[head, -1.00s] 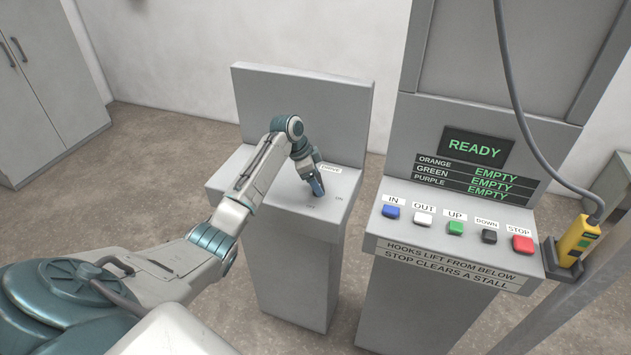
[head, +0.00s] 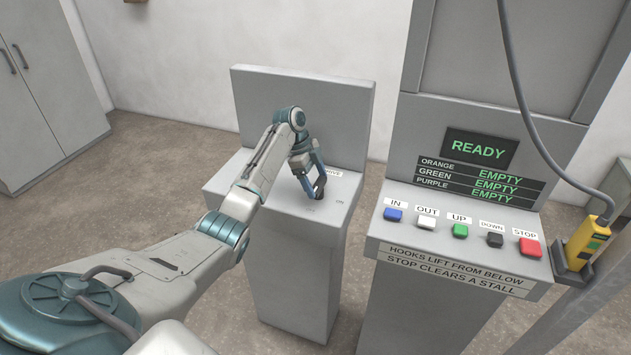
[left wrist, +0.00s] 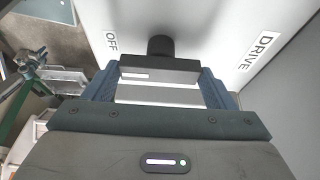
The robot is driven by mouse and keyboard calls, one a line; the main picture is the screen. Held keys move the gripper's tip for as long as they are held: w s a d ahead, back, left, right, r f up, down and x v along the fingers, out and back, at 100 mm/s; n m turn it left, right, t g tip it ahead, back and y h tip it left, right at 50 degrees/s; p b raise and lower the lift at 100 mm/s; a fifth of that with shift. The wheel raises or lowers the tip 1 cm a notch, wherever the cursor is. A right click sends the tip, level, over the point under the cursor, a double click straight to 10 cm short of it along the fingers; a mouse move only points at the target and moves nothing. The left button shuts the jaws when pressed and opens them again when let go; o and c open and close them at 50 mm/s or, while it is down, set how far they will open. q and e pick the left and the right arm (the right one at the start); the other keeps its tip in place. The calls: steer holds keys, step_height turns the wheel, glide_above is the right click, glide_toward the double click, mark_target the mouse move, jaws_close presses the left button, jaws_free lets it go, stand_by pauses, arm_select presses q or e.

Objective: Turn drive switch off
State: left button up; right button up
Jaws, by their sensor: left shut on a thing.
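The drive switch is a dark knob (head: 320,186) on the sloping top of the grey drive pedestal (head: 290,290). In the left wrist view its black round part (left wrist: 160,46) shows beyond a dark bar with a short white mark. My left gripper (head: 313,187) reaches down from above and is shut on the switch, with a blue finger (left wrist: 218,88) at each end of the bar. The OFF label (left wrist: 110,42) and the DRIVE label (left wrist: 262,48) show on either side in the wrist view. My right gripper is not in view.
A control console (head: 440,320) stands to the right, with several coloured buttons and a display (head: 476,148) reading READY. A yellow hand control (head: 583,244) hangs on a cable at its right side. A grey back panel (head: 345,110) rises behind the switch.

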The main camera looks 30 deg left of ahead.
arm_select(q)
steer(key=shift+r, duration=0.15)
steer(key=o, duration=0.9)
steer(key=shift+o, duration=0.5)
steer(key=v, duration=1.1)
steer(key=shift+b, duration=0.4)
steer(key=shift+a+f, duration=0.1)
steer(key=shift+f, duration=0.1)
